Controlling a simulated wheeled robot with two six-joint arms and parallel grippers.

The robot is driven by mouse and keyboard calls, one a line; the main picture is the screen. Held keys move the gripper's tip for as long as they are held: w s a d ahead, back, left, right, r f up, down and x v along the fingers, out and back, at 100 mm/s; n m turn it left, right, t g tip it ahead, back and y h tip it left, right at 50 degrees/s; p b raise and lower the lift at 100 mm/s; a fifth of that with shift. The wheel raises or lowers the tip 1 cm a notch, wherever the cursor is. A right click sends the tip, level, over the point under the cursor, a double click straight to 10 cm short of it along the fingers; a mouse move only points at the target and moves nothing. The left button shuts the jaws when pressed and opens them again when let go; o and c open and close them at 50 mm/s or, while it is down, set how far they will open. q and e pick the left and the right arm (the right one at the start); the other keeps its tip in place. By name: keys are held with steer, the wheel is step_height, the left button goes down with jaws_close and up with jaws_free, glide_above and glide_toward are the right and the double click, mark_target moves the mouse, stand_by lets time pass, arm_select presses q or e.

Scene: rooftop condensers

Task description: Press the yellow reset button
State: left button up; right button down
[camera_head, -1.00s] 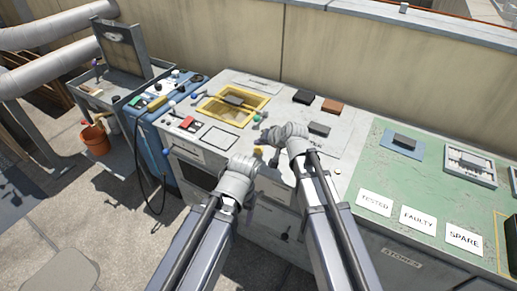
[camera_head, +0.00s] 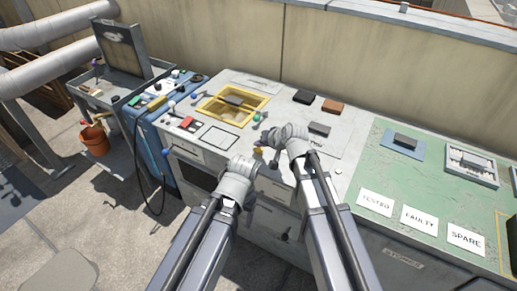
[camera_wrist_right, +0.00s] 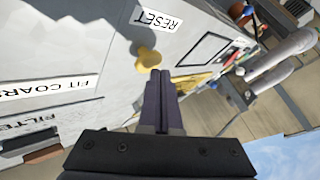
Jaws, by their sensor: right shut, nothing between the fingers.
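The yellow reset button (camera_wrist_right: 148,60) stands out from a pale grey panel in the right wrist view, beside a white RESET label (camera_wrist_right: 158,20). In the head view the button (camera_head: 258,150) is a small yellow spot at the bench's front, between my two wrists. My right gripper (camera_wrist_right: 160,73) is shut and empty, its dark fingertips very close to the button; I cannot tell whether they touch. In the head view my right gripper (camera_head: 268,138) is over the bench's front edge. My left gripper (camera_head: 241,163) is low in front of the bench, its fingers not clear.
A yellow-framed opening (camera_head: 262,94) and a red block (camera_head: 186,122) are on the grey bench. Dark and brown blocks (camera_head: 332,107) lie farther back. A green bench (camera_head: 430,175) with white labels is at the right. A blue unit (camera_head: 150,140) with a hanging cable stands left.

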mark_target(260, 150)
steer(key=shift+f+b, duration=0.8)
stand_by(0.6)
steer(key=shift+r, duration=0.1)
steer(key=shift+r+p, duration=1.15)
steer(key=shift+p, duration=0.1)
step_height(260, 150, up, 5)
steer(key=p, duration=0.5)
stand_by(0.5)
